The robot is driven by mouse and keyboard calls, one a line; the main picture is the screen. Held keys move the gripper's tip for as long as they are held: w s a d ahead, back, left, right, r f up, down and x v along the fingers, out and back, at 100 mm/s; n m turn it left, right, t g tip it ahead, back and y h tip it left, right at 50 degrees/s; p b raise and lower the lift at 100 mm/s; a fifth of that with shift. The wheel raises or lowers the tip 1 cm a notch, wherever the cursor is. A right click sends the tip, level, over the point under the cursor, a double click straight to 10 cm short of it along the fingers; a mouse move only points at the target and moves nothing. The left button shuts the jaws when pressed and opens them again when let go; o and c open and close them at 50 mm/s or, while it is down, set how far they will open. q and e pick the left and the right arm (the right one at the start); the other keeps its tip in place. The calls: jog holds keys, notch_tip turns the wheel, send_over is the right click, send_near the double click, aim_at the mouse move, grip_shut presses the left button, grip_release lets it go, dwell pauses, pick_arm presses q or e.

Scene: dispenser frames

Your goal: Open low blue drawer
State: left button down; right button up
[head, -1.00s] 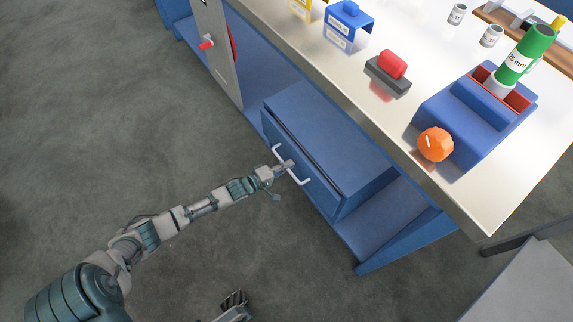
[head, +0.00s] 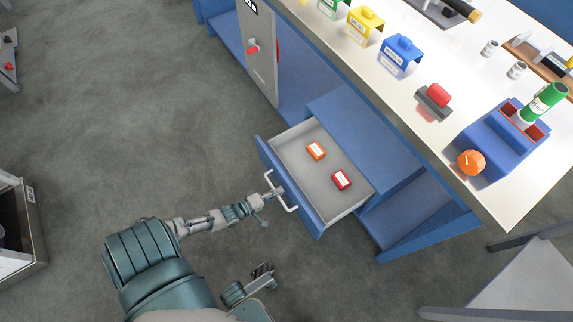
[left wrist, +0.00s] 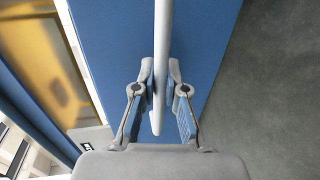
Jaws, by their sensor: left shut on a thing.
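The low blue drawer (head: 305,222) stands pulled out of its blue cabinet (head: 362,128) under the workbench. My left gripper (head: 274,191) is shut on the white bar handle (head: 290,207) at the drawer's front. In the left wrist view the handle (left wrist: 162,60) runs between the two fingers (left wrist: 161,100), with the blue drawer front (left wrist: 205,50) behind. My right gripper (head: 262,272) is low in the head view, away from the drawer; its fingers are too small to read.
The metal bench top (head: 400,108) above holds a red-and-grey block (head: 434,100), coloured holders and a blue device (head: 490,145) with an orange knob. A grey panel with a red handle (head: 253,48) stands left of the drawer. The floor (head: 130,120) before the drawer is clear.

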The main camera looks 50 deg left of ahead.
pick_arm(q)
jog(key=shift+s+a+f, duration=0.1)
jog(key=shift+s+f, duration=0.05)
jog(key=shift+s, duration=2.1)
jog(key=shift+a+f, duration=0.1)
jog(key=c, duration=1.2)
grip_release()
jog(key=shift+w, duration=0.1)
jog(key=d+v, duration=0.1)
jog(key=v, duration=1.1)
jog(key=shift+a, duration=0.45)
